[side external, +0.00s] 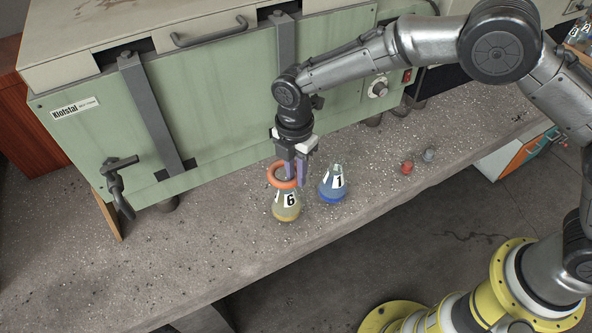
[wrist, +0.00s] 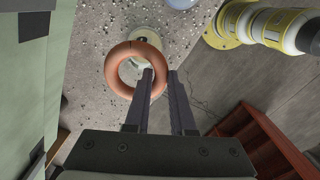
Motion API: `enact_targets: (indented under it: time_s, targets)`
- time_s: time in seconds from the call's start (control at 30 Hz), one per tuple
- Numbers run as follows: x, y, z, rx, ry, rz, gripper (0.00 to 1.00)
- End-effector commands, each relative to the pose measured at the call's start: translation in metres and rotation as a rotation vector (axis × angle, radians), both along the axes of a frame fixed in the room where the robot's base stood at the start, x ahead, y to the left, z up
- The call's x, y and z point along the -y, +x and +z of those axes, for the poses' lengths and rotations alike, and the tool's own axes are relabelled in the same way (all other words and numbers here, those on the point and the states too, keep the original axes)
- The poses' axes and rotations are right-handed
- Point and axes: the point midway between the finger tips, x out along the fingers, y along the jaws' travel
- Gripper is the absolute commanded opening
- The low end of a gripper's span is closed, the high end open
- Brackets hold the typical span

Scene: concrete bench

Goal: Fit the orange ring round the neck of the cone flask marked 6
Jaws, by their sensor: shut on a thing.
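The orange ring (side external: 270,176) is held by my gripper (side external: 297,181) at the top of the cone flask marked 6 (side external: 285,211), which has a yellow base and stands upright on the bench. In the wrist view the ring (wrist: 115,70) has one finger of my gripper (wrist: 160,73) inside its hole and the other outside, closed on its wall. Part of flask 6 (wrist: 143,36) shows beyond the ring and pale through its hole. The ring hides the neck, so I cannot tell whether the neck passes through it.
A blue cone flask marked 1 (side external: 332,187) stands close to the right of flask 6. A small red thing (side external: 407,167) and a grey one (side external: 429,155) sit further right. A green cabinet (side external: 215,110) stands behind. The bench's left part is clear.

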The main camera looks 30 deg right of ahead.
Motion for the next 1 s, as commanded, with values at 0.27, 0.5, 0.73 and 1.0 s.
enact_targets:
  time_s: [0.27, 0.5, 0.73, 1.0]
  targets:
    - [0.0, 0.0, 0.001, 0.002, 0.001, 0.0, 0.0]
    - [0.0, 0.0, -0.001, 0.001, 0.0, 0.0, 0.0]
    - [0.0, 0.001, -0.007, 0.002, 0.001, 0.0, 0.0]
    - [0.0, 0.001, -0.01, 0.002, 0.001, 0.0, 0.4]
